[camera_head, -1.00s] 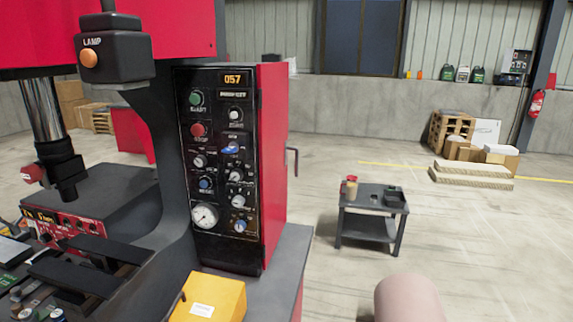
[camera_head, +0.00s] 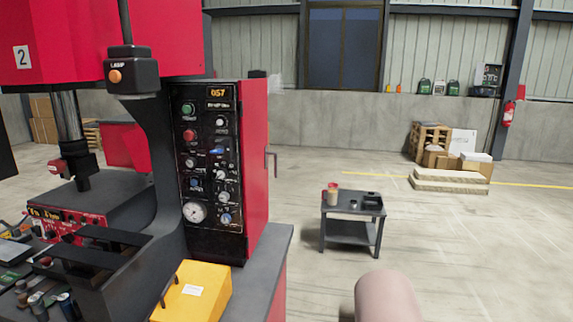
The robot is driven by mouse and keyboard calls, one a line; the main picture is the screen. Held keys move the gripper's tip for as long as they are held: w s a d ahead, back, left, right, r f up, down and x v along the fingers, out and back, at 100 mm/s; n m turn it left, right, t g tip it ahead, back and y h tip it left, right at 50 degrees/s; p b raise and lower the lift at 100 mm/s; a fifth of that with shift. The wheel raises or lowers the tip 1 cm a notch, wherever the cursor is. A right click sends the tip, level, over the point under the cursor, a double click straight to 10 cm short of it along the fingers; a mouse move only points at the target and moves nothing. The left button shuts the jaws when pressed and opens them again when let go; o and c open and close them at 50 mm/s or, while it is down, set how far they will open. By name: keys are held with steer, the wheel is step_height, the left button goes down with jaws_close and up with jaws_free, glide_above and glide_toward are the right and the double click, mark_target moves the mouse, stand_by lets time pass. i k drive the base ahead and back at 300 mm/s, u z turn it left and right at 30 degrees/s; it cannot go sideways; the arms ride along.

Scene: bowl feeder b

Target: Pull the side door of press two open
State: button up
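The press marked "2" (camera_head: 22,57) fills the left side, red above with a dark frame. Its control cabinet (camera_head: 208,170) has a black front panel with buttons, knobs and a gauge. The cabinet's red side (camera_head: 255,160) faces right and carries a small handle (camera_head: 272,165); that side looks shut, seen at a steep angle. A pinkish rounded shape (camera_head: 387,297) shows at the bottom edge, right of the cabinet; I cannot tell what it is. My gripper's fingers do not show.
A yellow box (camera_head: 195,292) lies on the press bench below the cabinet. A small dark table (camera_head: 350,232) with cups stands on the floor to the right. Pallets and boxes (camera_head: 450,160) are by the back wall. Floor between cabinet and table is open.

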mark_target(252, 94)
steer(key=z, duration=0.35)
steer(key=i, duration=1.85)
steer(key=u, duration=0.5)
